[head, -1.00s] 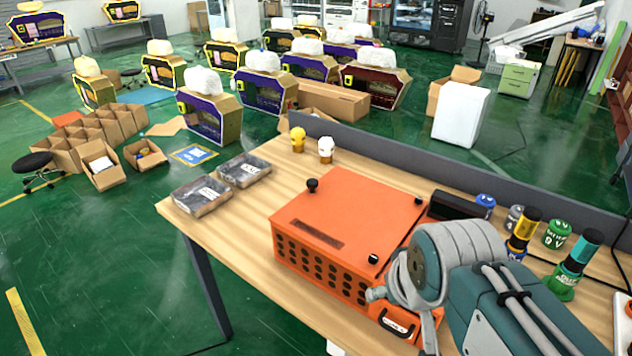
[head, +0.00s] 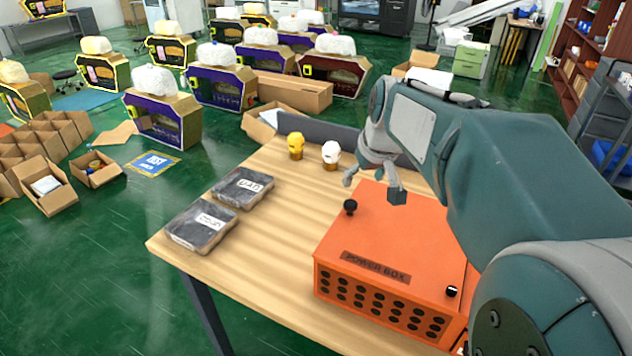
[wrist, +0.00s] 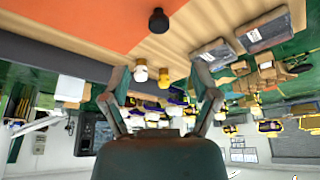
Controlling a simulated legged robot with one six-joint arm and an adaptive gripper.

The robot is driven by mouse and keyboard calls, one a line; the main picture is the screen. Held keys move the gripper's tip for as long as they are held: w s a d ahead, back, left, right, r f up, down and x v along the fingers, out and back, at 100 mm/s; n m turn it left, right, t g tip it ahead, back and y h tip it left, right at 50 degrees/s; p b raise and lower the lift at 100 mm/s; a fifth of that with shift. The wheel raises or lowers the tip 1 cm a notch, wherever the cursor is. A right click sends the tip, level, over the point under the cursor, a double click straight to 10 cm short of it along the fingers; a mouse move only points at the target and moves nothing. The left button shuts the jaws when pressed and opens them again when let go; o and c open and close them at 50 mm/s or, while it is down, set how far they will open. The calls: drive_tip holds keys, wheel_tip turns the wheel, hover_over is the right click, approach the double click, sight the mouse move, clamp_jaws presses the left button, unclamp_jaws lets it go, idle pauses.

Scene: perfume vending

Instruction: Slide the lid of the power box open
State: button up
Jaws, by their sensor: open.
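The orange power box (head: 385,240) stands on the wooden table, with a "POWER BOX" label on its orange lid (head: 410,215). A black knob (head: 350,207) stands up near the lid's far left corner; it also shows at the top of the wrist view (wrist: 158,21). A second dark knob (head: 451,291) sits near the front edge. My gripper (head: 372,188) is above the box's far side, just right of the black knob and apart from it. In the wrist view its two fingers (wrist: 162,92) are spread with nothing between them. My arm hides the box's right part.
Two dark packages (head: 242,187) (head: 201,226) lie on the table to the left. A yellow-headed figure (head: 295,146) and a white-headed figure (head: 331,155) stand behind the box. A grey partition (head: 318,131) runs along the far edge. The table between packages and box is clear.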

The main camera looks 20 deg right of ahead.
sight(351, 203)
drive_tip(key=x, duration=1)
drive_tip(key=shift+w, duration=0.25)
drive_tip(key=shift+w+d+f, duration=0.1)
drive_tip(key=shift+w+f, duration=0.05)
drive_tip(key=shift+f, duration=0.25)
clamp_jaws()
